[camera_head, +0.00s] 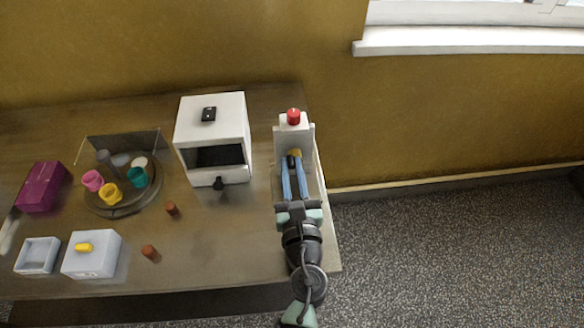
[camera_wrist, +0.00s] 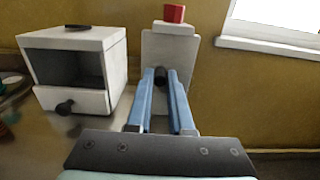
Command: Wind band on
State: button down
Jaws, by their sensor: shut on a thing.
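A pale grey machine (camera_head: 307,140) with an upright back plate stands at the right end of the table, and its back plate (camera_wrist: 171,52) also shows in the wrist view. A red knob (camera_head: 293,116) sits on its top, also seen in the wrist view (camera_wrist: 174,13). My gripper (camera_head: 292,168) reaches into this machine from the front. Its two blue fingers are shut on a small dark knob (camera_wrist: 160,77) in front of the back plate. A yellow part (camera_head: 295,153) shows just beyond the fingertips in the head view. I cannot make out a band.
A white box oven (camera_head: 212,125) with a dark opening and a front knob stands close on the left. Further left are a round tray (camera_head: 125,206) with coloured cups, a purple box (camera_head: 42,186), a grey box (camera_head: 92,262), an open tray (camera_head: 38,262) and two small brown pieces (camera_head: 171,209).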

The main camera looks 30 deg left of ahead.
aim_at(309, 163)
dwell(0.4)
jog(key=m+p, duration=0.2)
jog(key=m, duration=0.1)
jog(key=w+d+m+p, duration=0.1)
jog(key=m, duration=0.3)
jog(key=d+m+p, duration=0.1)
jog(key=m+p, duration=0.1)
jog(key=m, duration=0.2)
jog(key=shift+w+d+r+p, duration=0.1)
jog(key=shift+w+p, duration=0.15)
jog(key=shift+p, duration=0.05)
jog(key=m, duration=0.2)
jog(key=m+p, duration=0.1)
jog(key=m, duration=0.1)
jog(key=d+f+m+p, duration=0.1)
jog(key=m, duration=0.1)
jog(key=shift+w, duration=0.3)
jog(key=m, duration=0.2)
jog(key=f+m, duration=0.1)
jog(key=shift+m+p, duration=0.4)
jog(key=shift+d+f+m, duration=0.1)
jog(key=shift+f+m, duration=0.1)
jog(key=shift+m, duration=0.5)
jog(key=shift+f+m, duration=0.15)
jog(key=shift+m, duration=0.55)
jog(key=c, duration=0.8)
grip_release()
